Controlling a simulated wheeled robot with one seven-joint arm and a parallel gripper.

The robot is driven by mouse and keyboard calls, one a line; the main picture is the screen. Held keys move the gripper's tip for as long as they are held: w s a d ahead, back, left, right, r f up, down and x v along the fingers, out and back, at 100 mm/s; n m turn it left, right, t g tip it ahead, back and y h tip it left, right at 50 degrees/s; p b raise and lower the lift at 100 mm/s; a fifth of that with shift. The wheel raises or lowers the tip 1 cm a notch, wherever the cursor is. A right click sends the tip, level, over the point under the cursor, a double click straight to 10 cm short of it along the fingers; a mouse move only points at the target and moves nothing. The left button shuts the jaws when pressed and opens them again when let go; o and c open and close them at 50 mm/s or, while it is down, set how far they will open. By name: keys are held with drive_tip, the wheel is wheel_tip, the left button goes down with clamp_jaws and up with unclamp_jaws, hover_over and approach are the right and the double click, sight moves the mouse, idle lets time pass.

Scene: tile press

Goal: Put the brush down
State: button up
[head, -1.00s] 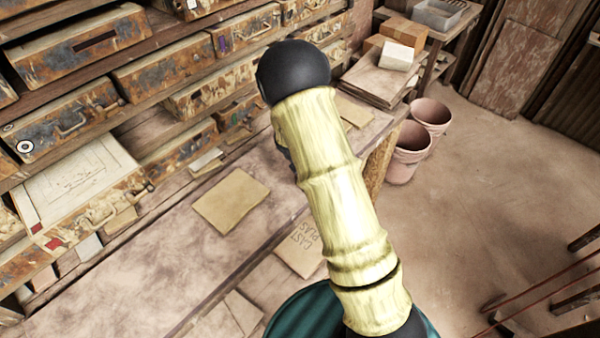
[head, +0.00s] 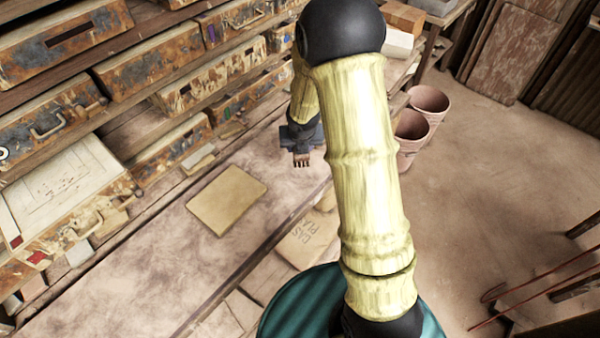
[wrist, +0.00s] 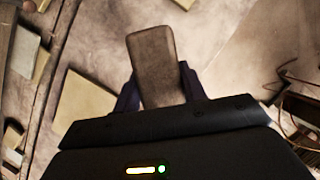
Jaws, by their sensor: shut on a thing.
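My gripper (head: 302,146) hangs over the workbench (head: 140,265), left of my bamboo-like arm link in the head view. The wrist view shows its two dark fingers (wrist: 157,95) shut on the brush (wrist: 153,55), a brown, flat, rounded block that sticks out past the fingertips. In the head view only a small reddish-brown end of the brush (head: 302,160) shows below the gripper. The brush appears to be above the bench top and apart from it. The rest of the brush is hidden by the gripper.
A tan flat sheet (head: 227,199) lies on the bench, left of the gripper. Pinkish buckets (head: 428,103) stand on the floor to the right. The bench around the sheet is mostly clear.

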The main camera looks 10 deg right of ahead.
sight(302, 156)
drive_tip(key=shift+f+b, duration=0.35)
drive_tip(key=shift+f, duration=2.55)
drive_tip(key=shift+f, duration=2.1)
drive_tip(key=shift+f, duration=0.1)
drive_tip(key=o, duration=0.9)
drive_tip(key=shift+o, duration=0.2)
drive_tip(key=v, duration=1.2)
drive_tip(key=shift+s, duration=0.1)
